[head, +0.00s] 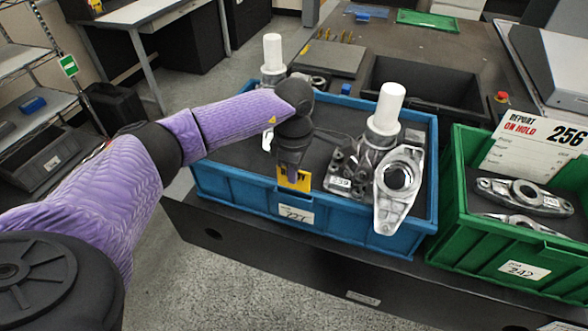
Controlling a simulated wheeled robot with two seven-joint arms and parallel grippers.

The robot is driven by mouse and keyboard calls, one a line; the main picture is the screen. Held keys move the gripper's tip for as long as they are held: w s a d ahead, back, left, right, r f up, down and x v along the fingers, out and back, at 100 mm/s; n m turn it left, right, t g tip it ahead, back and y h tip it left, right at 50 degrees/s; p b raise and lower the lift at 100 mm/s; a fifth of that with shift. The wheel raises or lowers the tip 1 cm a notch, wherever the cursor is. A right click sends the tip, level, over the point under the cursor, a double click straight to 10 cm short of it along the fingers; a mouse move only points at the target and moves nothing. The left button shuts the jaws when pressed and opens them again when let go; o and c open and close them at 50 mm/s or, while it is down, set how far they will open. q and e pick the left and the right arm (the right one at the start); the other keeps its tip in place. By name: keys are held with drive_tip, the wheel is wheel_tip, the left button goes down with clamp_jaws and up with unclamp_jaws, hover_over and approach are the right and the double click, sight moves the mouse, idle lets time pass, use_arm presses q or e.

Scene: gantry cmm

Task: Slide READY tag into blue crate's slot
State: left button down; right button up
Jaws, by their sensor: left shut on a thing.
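The blue crate (240,196) stands on the dark table, with a white numbered label on its front wall. My left gripper (293,168) comes in from the left and points down at the crate's front rim. It is shut on a small yellow tag (294,180), which shows dark marks below the fingers. I cannot read READY on it. The tag's lower edge is at the front rim, above the white label. I cannot tell whether it is in a slot; the slot itself is not distinguishable. My right gripper is out of view.
Metal parts with white cylinders (388,108) fill the crate's right side; a metal bracket (398,185) leans over its front rim. A green crate (460,215) with an ON HOLD card (535,143) stands at the right. A dark bin (425,88) lies behind.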

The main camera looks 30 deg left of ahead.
sight(294, 188)
use_arm(q)
drive_tip(key=shift+f, duration=0.35)
idle(0.6)
drive_tip(key=shift+f+b, duration=0.25)
drive_tip(key=shift+b, duration=0.2)
drive_tip(key=shift+f, duration=0.2)
drive_tip(key=shift+f+b, duration=0.4)
drive_tip(key=shift+f, duration=0.05)
drive_tip(key=shift+f, duration=0.1)
idle(0.4)
drive_tip(key=shift+f+b, duration=0.45)
